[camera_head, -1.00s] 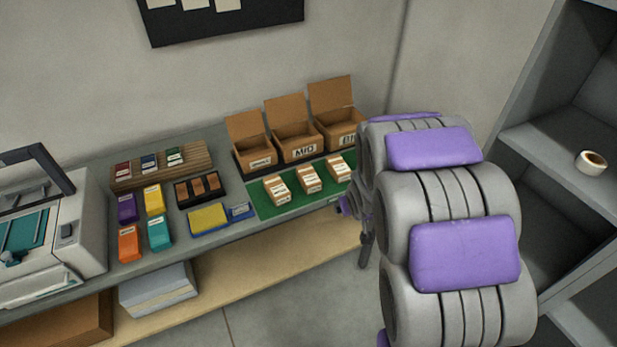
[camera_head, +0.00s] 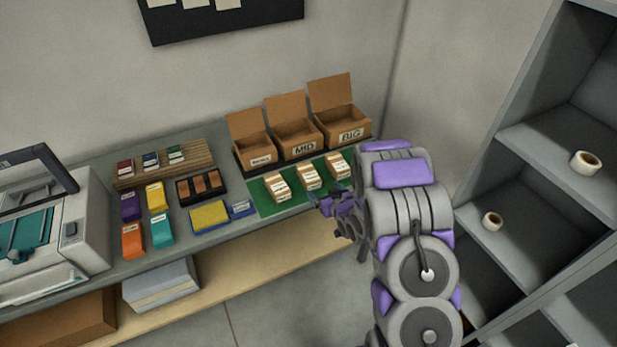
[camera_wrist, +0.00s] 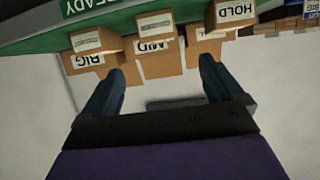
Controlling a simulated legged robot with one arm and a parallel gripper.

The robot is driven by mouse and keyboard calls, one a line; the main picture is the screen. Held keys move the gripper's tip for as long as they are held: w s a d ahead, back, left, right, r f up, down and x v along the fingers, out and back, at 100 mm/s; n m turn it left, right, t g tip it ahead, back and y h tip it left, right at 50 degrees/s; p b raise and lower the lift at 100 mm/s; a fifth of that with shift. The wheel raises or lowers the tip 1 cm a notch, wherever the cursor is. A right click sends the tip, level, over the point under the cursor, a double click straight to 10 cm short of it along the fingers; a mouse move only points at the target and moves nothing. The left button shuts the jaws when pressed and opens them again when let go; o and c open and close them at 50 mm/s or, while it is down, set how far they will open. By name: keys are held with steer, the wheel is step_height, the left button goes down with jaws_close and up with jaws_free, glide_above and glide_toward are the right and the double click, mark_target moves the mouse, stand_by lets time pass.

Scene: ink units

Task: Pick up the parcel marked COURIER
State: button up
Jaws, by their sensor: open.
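Three small tan parcels with white labels stand in a row on the green mat (camera_head: 292,203): a left one (camera_head: 277,188), a middle one (camera_head: 308,178) and a right one (camera_head: 338,167). Their print is too small to read, so I cannot tell which says COURIER. My gripper (camera_head: 332,203) is at the mat's front right edge, close to the right parcel and apart from it. In the wrist view my gripper (camera_wrist: 162,85) shows two dark fingers spread wide with nothing between them. Labelled cartons lie beyond the fingertips.
Open cardboard boxes marked MID (camera_head: 303,148) and BIG (camera_head: 351,135) stand behind the parcels, beside a smaller box (camera_head: 260,159). Left are a yellow sponge-like block (camera_head: 209,215) and a dark tray (camera_head: 202,189). Grey shelving (camera_head: 530,150) is at right.

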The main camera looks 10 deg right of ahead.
mark_target(310, 177)
steer(key=b+x, duration=0.1)
steer(key=x, duration=0.7)
steer(key=shift+w, duration=0.2)
steer(key=shift+f+b+x, duration=0.15)
steer(key=shift+b+x, duration=0.2)
steer(key=shift+x, duration=1.3)
steer(key=shift+f+b+x, duration=0.1)
steer(key=shift+b+x, duration=0.2)
steer(key=shift+x, duration=1.35)
steer(key=shift+s, duration=0.1)
steer(key=shift+d, duration=0.1)
steer(key=shift+c, duration=0.2)
steer(key=c, duration=1.2)
steer(key=shift+o, duration=0.2)
steer(key=shift+r, duration=0.1)
